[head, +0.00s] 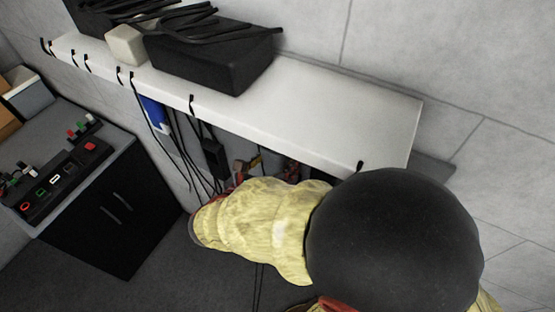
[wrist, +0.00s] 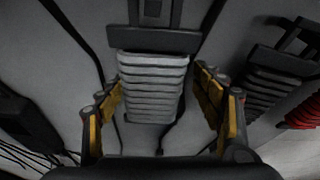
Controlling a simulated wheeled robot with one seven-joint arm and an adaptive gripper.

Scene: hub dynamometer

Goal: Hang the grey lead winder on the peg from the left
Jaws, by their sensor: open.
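The grey lead winder (wrist: 152,88) is in the middle of the wrist view, a black frame with grey lead wound in ridged turns. My gripper (wrist: 162,95) is open, its yellow-padded fingers on either side of the winder, with gaps visible on both sides. In the head view my arm hides the gripper, and I cannot make out the grey winder. Small black pegs, such as one near the middle (head: 191,99) and one at the right (head: 360,166), stand along the white shelf's (head: 330,115) front edge. Which peg the task means is not clear.
A dark winder (wrist: 270,88) and a red one (wrist: 302,112) are to the right in the wrist view. Black cables, a blue item (head: 153,113) and a black block (head: 213,157) hang below the shelf. A black cabinet (head: 115,205) stands at left.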

